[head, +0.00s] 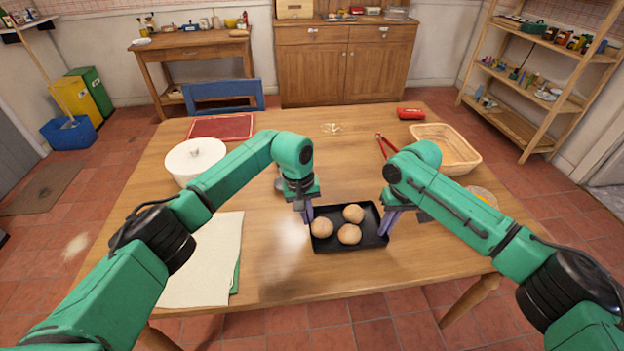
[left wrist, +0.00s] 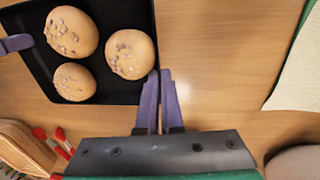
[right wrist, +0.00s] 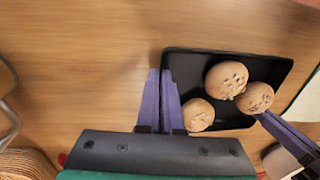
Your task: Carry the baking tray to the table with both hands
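The black baking tray (head: 374,238) with three round buns (head: 349,234) is over the near middle of the wooden table (head: 270,270). It looks level and on or very close to the tabletop; I cannot tell if it touches. My left gripper (head: 307,216) is at the tray's left edge, its fingers close together on the rim, as the left wrist view (left wrist: 161,80) shows. My right gripper (head: 388,222) is at the right edge, its fingers close together on the rim in the right wrist view (right wrist: 160,80).
A cloth (head: 205,265) lies left of the tray, and a white pot (head: 195,158) stands behind it. A red board (head: 221,126) lies at the back left. A wicker basket (head: 445,148) and red-handled tool (head: 382,143) are at the right. The front right tabletop is clear.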

